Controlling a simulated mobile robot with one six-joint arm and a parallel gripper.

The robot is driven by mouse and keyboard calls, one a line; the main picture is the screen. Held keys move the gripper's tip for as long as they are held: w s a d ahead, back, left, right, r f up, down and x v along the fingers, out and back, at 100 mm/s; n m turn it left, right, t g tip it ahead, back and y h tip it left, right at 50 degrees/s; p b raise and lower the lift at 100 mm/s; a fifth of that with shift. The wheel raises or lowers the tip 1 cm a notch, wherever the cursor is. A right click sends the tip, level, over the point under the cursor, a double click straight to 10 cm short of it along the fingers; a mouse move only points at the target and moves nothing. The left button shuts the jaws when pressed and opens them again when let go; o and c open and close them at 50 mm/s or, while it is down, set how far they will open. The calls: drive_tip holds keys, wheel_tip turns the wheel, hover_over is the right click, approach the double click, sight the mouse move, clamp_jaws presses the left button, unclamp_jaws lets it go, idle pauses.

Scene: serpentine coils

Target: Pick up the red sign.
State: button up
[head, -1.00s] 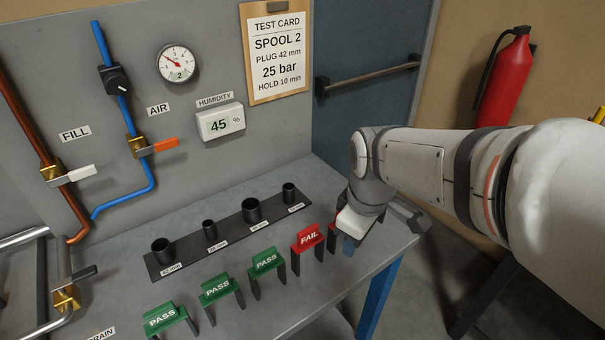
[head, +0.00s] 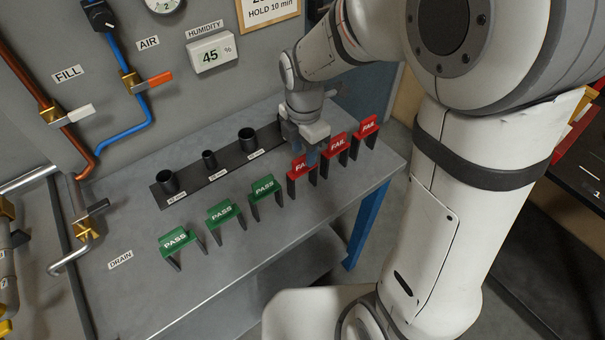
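Three red FAIL signs on dark legs stand in a row toward the right end of the grey bench. The nearest red sign (head: 297,164) is partly covered by my gripper (head: 312,150). The middle red sign (head: 335,146) and the far red sign (head: 367,127) stand to its right, clear of the gripper. My gripper points down right at the nearest red sign, between it and the black plug rack. The fingertips are small and partly hidden, so I cannot tell whether they touch the sign or how far apart they are.
Several green PASS signs, one here (head: 221,213), stand left of the red ones. The black rack (head: 213,176) with upright plugs lies behind them. The pipe panel (head: 60,30) rises at the back. The bench front (head: 260,245) is clear.

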sight(302, 157)
drive_tip(key=f, duration=0.3)
drive_tip(key=shift+a+f, duration=0.1)
drive_tip(key=shift+a, duration=0.1)
drive_tip(key=shift+s, duration=0.1)
drive_tip(key=shift+c, duration=0.2)
clamp_jaws()
